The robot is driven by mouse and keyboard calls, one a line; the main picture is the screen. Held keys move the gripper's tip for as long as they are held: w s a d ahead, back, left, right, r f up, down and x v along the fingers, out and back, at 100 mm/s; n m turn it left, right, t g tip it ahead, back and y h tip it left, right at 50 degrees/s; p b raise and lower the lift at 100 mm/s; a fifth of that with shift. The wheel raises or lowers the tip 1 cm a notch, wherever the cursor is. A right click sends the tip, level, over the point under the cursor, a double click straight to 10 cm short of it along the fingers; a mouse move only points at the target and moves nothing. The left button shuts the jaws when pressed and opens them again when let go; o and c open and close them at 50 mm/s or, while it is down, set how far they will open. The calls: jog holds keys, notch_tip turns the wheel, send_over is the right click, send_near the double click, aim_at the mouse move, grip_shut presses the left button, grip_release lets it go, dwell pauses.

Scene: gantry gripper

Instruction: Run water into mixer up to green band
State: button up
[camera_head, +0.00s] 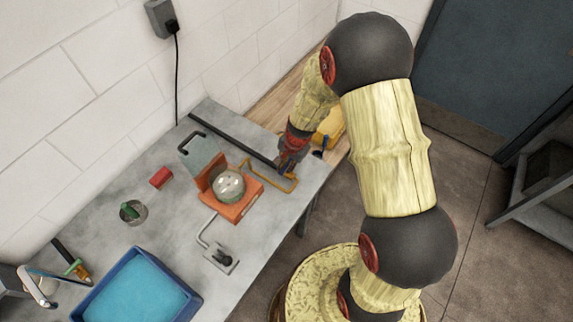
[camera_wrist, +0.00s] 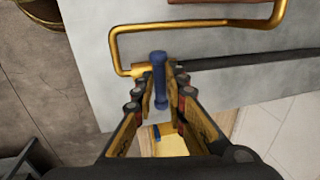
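The mixer (camera_head: 240,207) is an orange-red stand with a round clear glass bowl (camera_head: 229,184) on the grey bench. I cannot make out a green band or a water level in the bowl. A gold bent pipe (camera_head: 272,180) lies beside the mixer's right side and also shows in the wrist view (camera_wrist: 190,24). A blue handle (camera_wrist: 159,75) stands by the pipe's lower end. My gripper (camera_head: 289,165) is at the right end of the bench, by the pipe. In the wrist view its fingers (camera_wrist: 161,94) stand on either side of the blue handle, with narrow gaps.
A dark rail (camera_head: 232,140) runs along the bench. A blue basin (camera_head: 190,301) stands in front, with a red block (camera_head: 161,178), a cup with a green item (camera_head: 133,212) and a small tap-like fixture (camera_head: 221,256) near it. A yellow object (camera_head: 331,127) sits behind my gripper.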

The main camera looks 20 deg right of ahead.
jog(key=o, duration=0.4)
jog(key=shift+r, duration=0.45)
jog(key=r, duration=0.3)
jog(key=s+d+r, duration=0.1)
jog(key=r, duration=0.3)
jog(key=s+r, duration=0.1)
jog(key=r, duration=0.2)
jog(key=shift+d+r, duration=0.15)
jog(key=shift+r, duration=0.25)
